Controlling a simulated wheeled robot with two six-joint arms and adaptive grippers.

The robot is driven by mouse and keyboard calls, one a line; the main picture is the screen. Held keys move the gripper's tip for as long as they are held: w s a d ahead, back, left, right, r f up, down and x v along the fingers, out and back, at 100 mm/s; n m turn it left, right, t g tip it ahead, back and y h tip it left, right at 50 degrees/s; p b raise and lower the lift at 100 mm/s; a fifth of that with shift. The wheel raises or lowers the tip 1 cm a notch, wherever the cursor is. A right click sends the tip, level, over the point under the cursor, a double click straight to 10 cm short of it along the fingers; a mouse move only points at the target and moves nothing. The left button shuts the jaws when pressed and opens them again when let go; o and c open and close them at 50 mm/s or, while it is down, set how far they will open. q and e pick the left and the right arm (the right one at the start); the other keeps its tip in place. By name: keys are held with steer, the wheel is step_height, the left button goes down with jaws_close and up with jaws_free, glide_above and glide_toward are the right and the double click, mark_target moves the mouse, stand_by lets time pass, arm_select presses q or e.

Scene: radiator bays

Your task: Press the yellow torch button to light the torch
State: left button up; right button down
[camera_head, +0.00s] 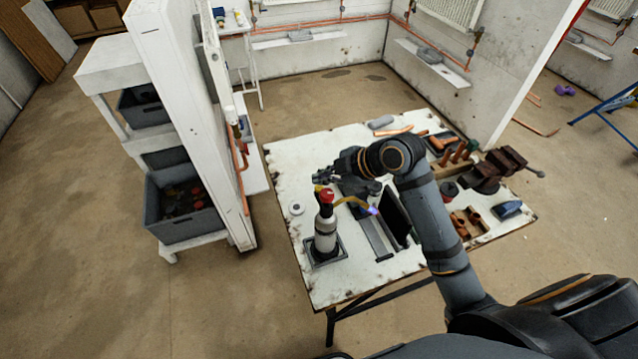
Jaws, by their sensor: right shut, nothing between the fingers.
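The torch (325,238) stands upright on a dark square base on the white workbench (290,165). It has a pale grey cylinder, a red part on top and a yellow tube bending right. A small blue-violet patch shows at the tube's end; I cannot tell for sure whether it is a flame. A small yellow spot, perhaps the button, shows at the torch's top left. My right gripper (322,178) is shut and empty, just above and behind the torch's head. I cannot tell whether it touches the torch. My left gripper is not in view.
A dark flat plate and a grey bar lie right of the torch. A vise (505,165), copper fittings and a blue item (507,210) crowd the bench's right side. A white panel with grey bins (185,220) stands left.

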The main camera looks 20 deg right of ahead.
mark_target(322, 188)
steer(key=shift+r, duration=0.1)
step_height(322, 188, up, 5)
steer(key=p, duration=0.4)
steer(key=shift+p, duration=0.35)
steer(key=shift+f, duration=0.2)
